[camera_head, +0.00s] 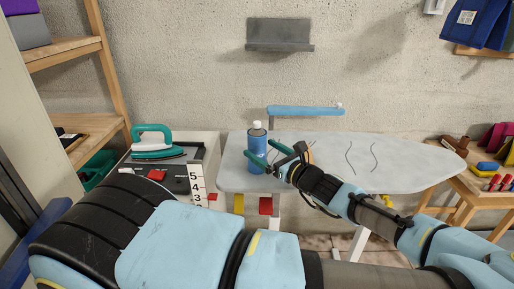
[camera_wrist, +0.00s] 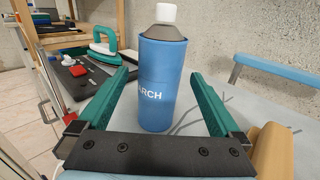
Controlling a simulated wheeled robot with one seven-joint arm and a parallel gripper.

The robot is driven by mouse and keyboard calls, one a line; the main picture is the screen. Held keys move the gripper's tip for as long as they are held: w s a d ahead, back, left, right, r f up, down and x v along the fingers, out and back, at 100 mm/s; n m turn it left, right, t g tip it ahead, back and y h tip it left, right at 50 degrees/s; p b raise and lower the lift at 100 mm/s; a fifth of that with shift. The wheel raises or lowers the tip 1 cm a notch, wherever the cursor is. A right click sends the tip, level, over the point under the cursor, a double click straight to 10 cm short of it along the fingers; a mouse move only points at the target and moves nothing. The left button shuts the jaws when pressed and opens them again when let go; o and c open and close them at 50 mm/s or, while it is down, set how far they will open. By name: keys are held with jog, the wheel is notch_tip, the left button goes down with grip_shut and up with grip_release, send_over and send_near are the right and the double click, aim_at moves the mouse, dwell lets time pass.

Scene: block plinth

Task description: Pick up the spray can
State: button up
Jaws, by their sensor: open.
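The spray can (camera_head: 257,150) is a blue cylinder with a white cap and a dark shoulder. It stands upright on the grey ironing board (camera_head: 400,170), near its left end. My gripper (camera_head: 262,158) has green fingers and is open at the can, seen in the head view. In the wrist view the can (camera_wrist: 158,85) stands between and a little beyond the two open fingers of my gripper (camera_wrist: 158,90), with a gap on each side. The letters "ARCH" show on its side. I cannot tell how far the fingers reach around it.
A green and white iron (camera_head: 155,143) stands on a cabinet at left. A blue sleeve board (camera_head: 305,111) is at the ironing board's back. A wooden bench (camera_head: 455,185) with tools is at right. A grey wall shelf (camera_head: 280,35) hangs above.

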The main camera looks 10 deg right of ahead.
aim_at(263, 150)
jog(key=shift+p+x, duration=0.45)
jog(key=shift+x, duration=1.2)
jog(key=shift+f, duration=0.1)
grip_shut()
